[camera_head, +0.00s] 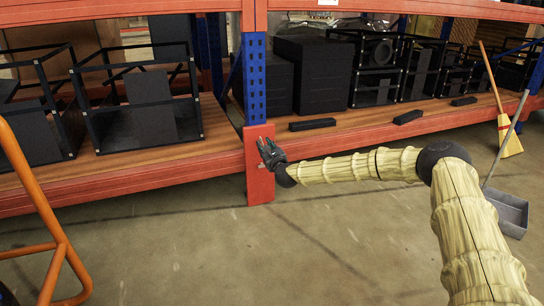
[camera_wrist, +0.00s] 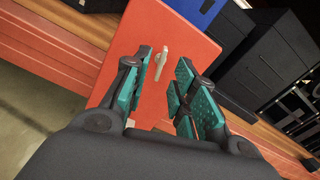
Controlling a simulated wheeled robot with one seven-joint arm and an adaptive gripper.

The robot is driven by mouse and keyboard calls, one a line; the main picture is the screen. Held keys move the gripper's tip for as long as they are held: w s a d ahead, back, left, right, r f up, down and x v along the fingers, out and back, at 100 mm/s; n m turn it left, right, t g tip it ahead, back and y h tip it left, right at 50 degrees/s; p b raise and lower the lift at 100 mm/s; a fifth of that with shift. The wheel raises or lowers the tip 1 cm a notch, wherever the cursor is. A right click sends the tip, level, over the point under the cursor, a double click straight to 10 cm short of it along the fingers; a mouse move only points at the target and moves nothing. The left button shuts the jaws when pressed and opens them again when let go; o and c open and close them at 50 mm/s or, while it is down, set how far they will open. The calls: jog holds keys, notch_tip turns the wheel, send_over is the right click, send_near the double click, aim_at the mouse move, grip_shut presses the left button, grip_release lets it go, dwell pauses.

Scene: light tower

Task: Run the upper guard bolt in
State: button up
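The orange-red guard plate (camera_head: 259,178) stands at the foot of a blue rack upright. It fills the middle of the wrist view (camera_wrist: 190,45). A pale metal bolt (camera_wrist: 160,60) with a long crosswise head shows on the plate, in line with the gap between my fingers. A second small pale piece (camera_wrist: 163,126) shows lower on the plate, partly hidden behind my gripper; I cannot tell what it is. My gripper (camera_head: 266,146) is at the plate's upper part, fingers towards it. Its teal-padded fingers (camera_wrist: 165,82) are apart, with nothing visibly clamped. Contact with the bolt cannot be told.
The blue upright (camera_head: 255,80) rises above the plate. Orange beams (camera_head: 130,187) edge the wooden shelf on both sides, with black crates (camera_head: 140,100) and dark boxes (camera_head: 312,75). A broom (camera_head: 503,125) and dustpan (camera_head: 510,212) stand right, an orange frame (camera_head: 30,180) left. The floor between is clear.

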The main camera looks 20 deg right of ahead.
jog(key=s, duration=0.9)
jog(key=shift+s+d, duration=0.15)
